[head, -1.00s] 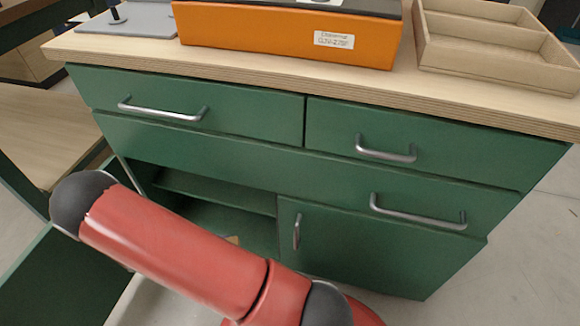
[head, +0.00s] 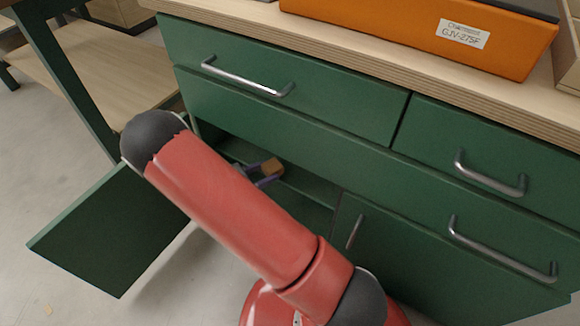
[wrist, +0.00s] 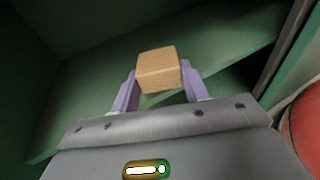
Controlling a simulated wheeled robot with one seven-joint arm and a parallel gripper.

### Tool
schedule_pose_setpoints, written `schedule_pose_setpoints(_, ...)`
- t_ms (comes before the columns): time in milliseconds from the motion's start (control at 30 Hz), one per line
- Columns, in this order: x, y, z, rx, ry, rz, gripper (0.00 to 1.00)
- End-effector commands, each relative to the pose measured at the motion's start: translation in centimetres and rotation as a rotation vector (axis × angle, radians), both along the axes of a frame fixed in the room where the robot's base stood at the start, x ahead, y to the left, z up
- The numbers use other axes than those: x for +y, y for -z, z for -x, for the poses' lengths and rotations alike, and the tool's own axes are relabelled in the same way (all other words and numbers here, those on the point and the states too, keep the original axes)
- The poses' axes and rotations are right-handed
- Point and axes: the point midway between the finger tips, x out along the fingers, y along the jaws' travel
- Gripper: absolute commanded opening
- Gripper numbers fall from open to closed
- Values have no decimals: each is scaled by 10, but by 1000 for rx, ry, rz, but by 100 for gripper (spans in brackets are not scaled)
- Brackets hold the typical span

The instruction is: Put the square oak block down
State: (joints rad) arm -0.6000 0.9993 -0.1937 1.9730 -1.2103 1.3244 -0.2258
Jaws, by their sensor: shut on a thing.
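The square oak block (wrist: 157,72) is a small light-brown wooden block. My gripper (wrist: 160,85) is shut on it, with a purple finger on each side. In the head view the block (head: 272,166) and the fingers (head: 268,181) show inside the open cupboard of the green cabinet, just past my red arm. In the wrist view a green shelf (wrist: 225,55) lies behind and around the block. I cannot tell whether the block touches the shelf. My arm hides part of the cupboard opening.
The cupboard's open green door (head: 105,235) swings out at the left. A closed cupboard door with an upright handle (head: 354,232) is to the right. Drawers with metal handles (head: 245,78) sit above the opening. An orange case (head: 410,30) stands on the worktop.

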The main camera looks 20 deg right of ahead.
Motion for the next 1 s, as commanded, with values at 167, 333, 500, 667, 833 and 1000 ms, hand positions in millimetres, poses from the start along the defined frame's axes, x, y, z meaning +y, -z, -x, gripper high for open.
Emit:
schedule_pose_setpoints(167, -44, 0, -8, -1, 3, 1, 19)
schedule_pose_setpoints(333, -64, 0, -12, -2, 1, -1, 19)
schedule_pose_setpoints(500, -75, 0, -15, -2, 2, 0, 19)
schedule_pose_setpoints(667, -81, 22, -15, 3, 1, 1, 19)
schedule_pose_setpoints(833, -81, 36, -16, -2, -1, 1, 19)
schedule_pose_setpoints(1000, -81, 35, -16, -3, -1, 0, 19)
